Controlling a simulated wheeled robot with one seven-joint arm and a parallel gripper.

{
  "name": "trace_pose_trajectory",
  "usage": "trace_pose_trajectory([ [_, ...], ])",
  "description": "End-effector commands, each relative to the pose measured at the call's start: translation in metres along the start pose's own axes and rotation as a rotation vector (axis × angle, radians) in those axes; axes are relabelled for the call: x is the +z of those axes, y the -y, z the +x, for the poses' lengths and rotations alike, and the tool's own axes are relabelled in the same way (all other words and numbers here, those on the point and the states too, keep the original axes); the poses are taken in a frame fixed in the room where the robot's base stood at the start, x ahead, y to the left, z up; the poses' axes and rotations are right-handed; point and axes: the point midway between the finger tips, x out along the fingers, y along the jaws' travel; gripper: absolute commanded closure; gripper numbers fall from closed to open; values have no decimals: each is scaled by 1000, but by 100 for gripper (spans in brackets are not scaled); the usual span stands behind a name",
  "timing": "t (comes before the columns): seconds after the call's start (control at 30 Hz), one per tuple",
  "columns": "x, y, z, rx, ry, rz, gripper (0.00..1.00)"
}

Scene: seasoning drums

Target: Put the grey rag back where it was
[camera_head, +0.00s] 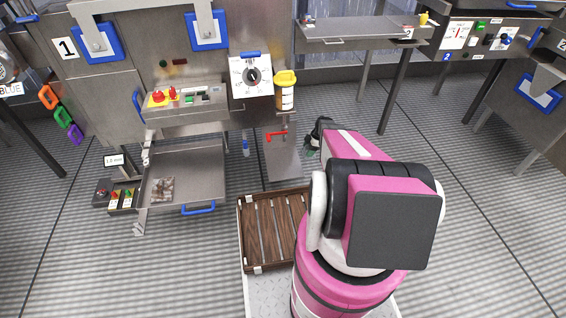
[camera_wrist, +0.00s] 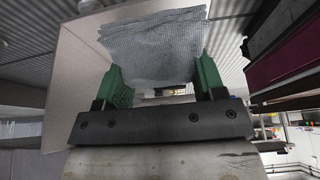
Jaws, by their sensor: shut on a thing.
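The grey rag (camera_wrist: 155,45) is a folded, woven-looking cloth in the wrist view. It sits between the green fingers of my gripper (camera_wrist: 163,80), which is shut on it. In the head view my gripper (camera_head: 314,140) is a small dark and green shape, right of the red-handled valve and partly hidden behind my pink arm. I cannot make out the rag in the head view. In the wrist view a pale beige panel (camera_wrist: 75,85) lies behind the rag and fingers.
A yellow-lidded jar (camera_head: 285,92) stands on the machine's ledge. A red valve handle (camera_head: 277,135) sits above a metal plate (camera_head: 283,163). A metal tray (camera_head: 190,165) holds a brown speckled patch. The floor at right is open.

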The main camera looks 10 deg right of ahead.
Motion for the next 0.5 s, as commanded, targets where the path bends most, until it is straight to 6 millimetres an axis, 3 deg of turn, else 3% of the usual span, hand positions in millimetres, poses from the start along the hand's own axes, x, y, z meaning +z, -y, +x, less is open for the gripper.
trace_pose_trajectory([
  [0.17, -8, 1, 15, -5, -1, -8, 59],
  [0.5, -55, 2, 72, -6, 0, -9, 59],
])
